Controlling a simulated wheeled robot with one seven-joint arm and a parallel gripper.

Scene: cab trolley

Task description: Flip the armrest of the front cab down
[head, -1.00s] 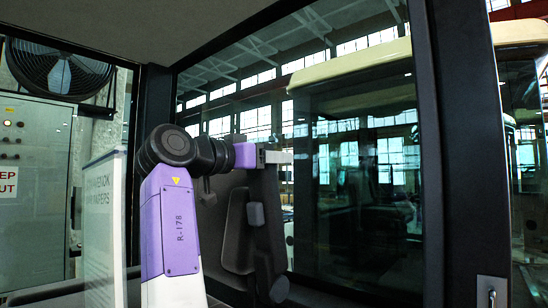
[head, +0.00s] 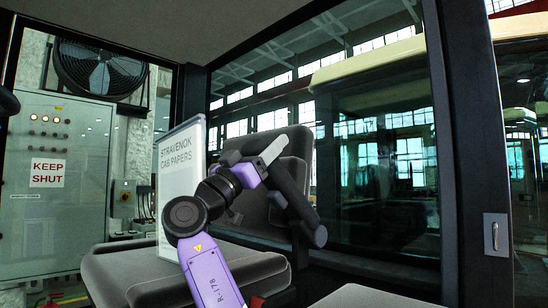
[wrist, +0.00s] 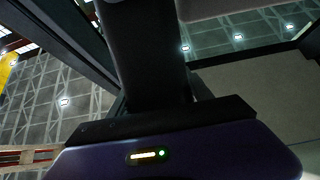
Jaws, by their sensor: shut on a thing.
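The dark armrest (head: 290,190) of the cab seat shows in the head view. It slants from its pivot end (head: 318,237) at lower right up to the left, beside the grey seat backrest (head: 293,145). My gripper (head: 264,160) is shut on its upper free end, with a pale finger showing along it. The armrest is tilted partway, neither upright nor level. In the wrist view a dark bar, apparently the armrest (wrist: 148,50), runs up from the dark jaw edge (wrist: 165,118). The exact contact between the fingers is hidden there.
The seat cushion (head: 225,262) lies below my arm. A white "CAB PAPERS" panel (head: 180,160) stands behind my arm at left. A cab window (head: 375,150) and dark door post (head: 465,130) are at right. A grey cabinet (head: 60,180) and fan stand outside at left.

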